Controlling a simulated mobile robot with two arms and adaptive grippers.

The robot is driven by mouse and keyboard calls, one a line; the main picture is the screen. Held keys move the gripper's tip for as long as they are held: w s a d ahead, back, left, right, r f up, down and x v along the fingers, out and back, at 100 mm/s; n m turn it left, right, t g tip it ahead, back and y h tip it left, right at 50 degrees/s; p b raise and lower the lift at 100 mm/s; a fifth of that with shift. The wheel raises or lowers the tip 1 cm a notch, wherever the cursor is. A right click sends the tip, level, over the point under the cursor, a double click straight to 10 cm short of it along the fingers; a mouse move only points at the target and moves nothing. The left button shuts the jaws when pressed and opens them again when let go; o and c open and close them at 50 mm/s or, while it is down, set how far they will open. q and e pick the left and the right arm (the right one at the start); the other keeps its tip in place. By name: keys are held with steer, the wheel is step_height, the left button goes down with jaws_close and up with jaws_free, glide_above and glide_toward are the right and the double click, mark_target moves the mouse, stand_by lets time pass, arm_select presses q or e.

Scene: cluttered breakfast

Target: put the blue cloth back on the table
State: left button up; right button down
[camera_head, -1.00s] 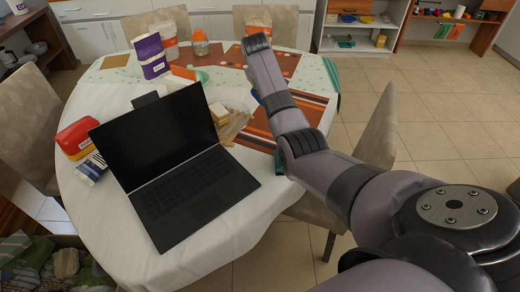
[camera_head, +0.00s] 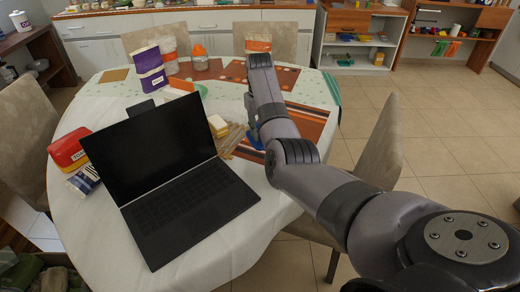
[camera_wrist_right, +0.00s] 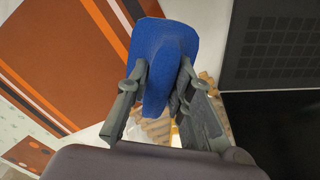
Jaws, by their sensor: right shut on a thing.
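The blue cloth (camera_wrist_right: 165,45) is pinched between the fingers of my right gripper (camera_wrist_right: 162,78) in the right wrist view, bunched into a fold with its upper part spreading out. In the head view only a small part of the cloth (camera_head: 255,142) shows beside my right forearm, over the right part of the table (camera_head: 230,262). My right gripper (camera_head: 251,122) is mostly hidden by my arm there. I cannot tell whether the cloth touches the table. My left gripper is not in view.
A black open laptop (camera_head: 165,150) stands close left of the cloth. A wooden item (camera_head: 230,140), red box (camera_head: 68,150) and purple package (camera_head: 149,68) are on the table. A chair (camera_head: 375,160) stands at right.

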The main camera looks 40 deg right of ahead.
step_height(320, 180, down, 8)
steer(key=shift+f, duration=0.15)
stand_by(0.3)
steer(key=c, duration=1.4)
jaws_free()
steer(key=shift+c, duration=0.2)
step_height(320, 180, up, 12)
steer(key=shift+r, duration=0.1)
